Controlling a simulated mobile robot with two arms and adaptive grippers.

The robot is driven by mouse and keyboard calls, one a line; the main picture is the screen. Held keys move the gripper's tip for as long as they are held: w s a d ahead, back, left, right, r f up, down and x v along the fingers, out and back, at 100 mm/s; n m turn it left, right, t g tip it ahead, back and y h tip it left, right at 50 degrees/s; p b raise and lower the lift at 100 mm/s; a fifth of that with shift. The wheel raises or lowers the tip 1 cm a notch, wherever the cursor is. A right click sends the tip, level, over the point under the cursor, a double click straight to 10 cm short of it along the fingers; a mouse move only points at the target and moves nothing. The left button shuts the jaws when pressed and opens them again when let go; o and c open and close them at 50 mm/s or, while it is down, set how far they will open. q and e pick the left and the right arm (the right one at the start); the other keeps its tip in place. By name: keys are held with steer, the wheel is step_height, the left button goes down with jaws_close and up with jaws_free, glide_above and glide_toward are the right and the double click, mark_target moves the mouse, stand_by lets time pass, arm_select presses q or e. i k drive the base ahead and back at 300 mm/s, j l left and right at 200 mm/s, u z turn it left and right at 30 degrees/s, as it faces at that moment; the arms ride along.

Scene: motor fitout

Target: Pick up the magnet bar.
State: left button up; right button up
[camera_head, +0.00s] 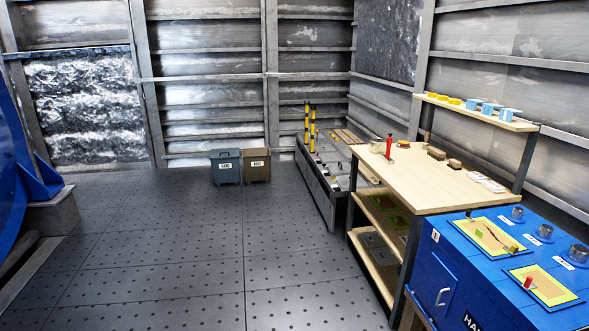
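I cannot tell for sure which thing is the magnet bar. An upright red-handled tool (389,146) stands on the light wooden workbench (430,179) at the right. A small dark item (436,153) and a brown block (454,163) lie farther right on the same bench. Two upright yellow-and-black striped posts (313,126) stand at the low grey platform behind the bench. Neither of my grippers is in view.
A blue cabinet (447,262) with yellow mats and metal cups stands at the front right. A shelf (477,111) holds yellow and blue items. Grey (226,168) and brown (257,165) bins stand by the back wall. Blue machinery (20,170) edges the left. The middle floor (190,240) is clear.

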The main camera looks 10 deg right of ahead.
mark_target(385, 157)
steer(key=i+z, duration=0.4)
steer(key=i, duration=1.85)
steer(key=j, duration=0.1)
